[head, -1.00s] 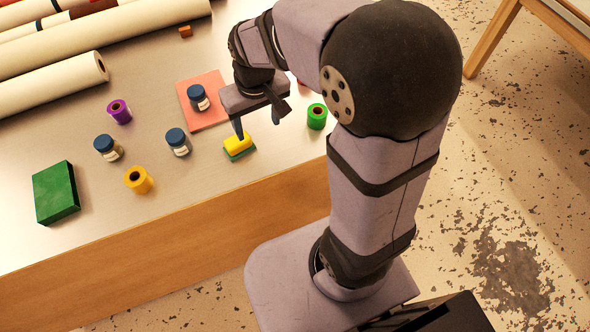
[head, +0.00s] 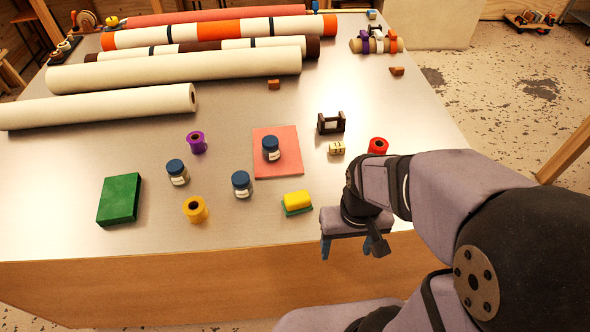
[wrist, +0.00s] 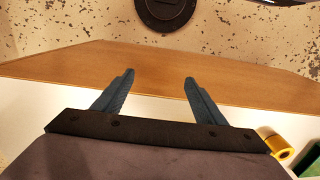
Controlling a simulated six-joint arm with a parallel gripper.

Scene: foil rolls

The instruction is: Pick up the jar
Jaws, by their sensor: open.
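Three small jars with dark blue lids and pale labels stand upright on the table in the head view. One jar (head: 271,149) is on a pink mat (head: 262,172). A second jar (head: 242,185) stands in front of it to the left, and a third jar (head: 178,172) stands further left. My gripper (head: 347,250) is at the table's front edge, to the right of all three jars and apart from them. In the wrist view my gripper (wrist: 158,76) is open, with nothing between its fingers. No jar shows in that view.
A yellow-and-green sponge (head: 297,202) lies between the jars and my gripper. A yellow roll (head: 195,209), purple roll (head: 197,142), red roll (head: 377,146) and green block (head: 119,199) are around. Long rolls (head: 180,70) fill the back.

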